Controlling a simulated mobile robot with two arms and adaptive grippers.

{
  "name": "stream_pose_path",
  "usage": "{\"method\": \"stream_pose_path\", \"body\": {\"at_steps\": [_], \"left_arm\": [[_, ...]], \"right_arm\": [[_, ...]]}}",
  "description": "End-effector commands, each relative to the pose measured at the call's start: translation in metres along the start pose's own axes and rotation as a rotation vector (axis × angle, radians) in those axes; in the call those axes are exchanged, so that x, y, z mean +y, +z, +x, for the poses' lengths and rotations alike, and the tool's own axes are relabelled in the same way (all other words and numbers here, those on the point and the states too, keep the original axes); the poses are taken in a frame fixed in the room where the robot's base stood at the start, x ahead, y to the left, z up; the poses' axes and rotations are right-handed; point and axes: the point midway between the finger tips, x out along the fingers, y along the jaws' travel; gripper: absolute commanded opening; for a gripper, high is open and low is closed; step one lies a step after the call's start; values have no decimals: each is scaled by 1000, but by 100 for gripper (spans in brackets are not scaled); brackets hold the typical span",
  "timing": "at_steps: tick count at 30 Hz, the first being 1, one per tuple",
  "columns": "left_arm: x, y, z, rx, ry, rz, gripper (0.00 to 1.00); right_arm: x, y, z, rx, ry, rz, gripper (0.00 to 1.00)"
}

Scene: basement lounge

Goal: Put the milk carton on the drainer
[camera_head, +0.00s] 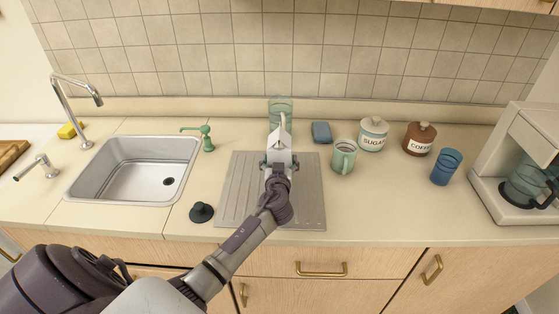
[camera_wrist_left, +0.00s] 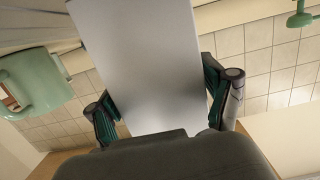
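The milk carton (camera_head: 281,143), whitish with a gabled top, stands upright at the back half of the drainer (camera_head: 238,192), a grey ridged board on the counter. My left gripper (camera_head: 279,163) is shut on the carton, one finger on each side. In the left wrist view the carton (camera_wrist_left: 140,60) shows as a large plain grey face between the gripper's fingers (camera_wrist_left: 163,100). The carton's base is hidden behind the gripper, so I cannot tell whether it touches the drainer. My right gripper is not in view.
A green glass (camera_head: 280,104) stands just behind the carton. A blue sponge (camera_head: 321,132), a green mug (camera_head: 344,157) and the sugar jar (camera_head: 373,136) stand to the right. A black plunger-like stopper (camera_head: 201,211) and the sink (camera_head: 137,168) are to the left.

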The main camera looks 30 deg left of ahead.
Motion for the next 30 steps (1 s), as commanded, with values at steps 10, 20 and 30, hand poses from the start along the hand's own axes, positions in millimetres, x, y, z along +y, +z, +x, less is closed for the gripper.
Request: {"method": "stream_pose_path", "body": {"at_steps": [10,20,30], "left_arm": [[0,0,0,0,0,0,97],[1,-3,-24,-1,2,-2,97],[0,-3,-95,-2,0,-3,97]], "right_arm": [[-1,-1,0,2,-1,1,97],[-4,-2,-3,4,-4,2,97],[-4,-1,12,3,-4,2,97]]}}
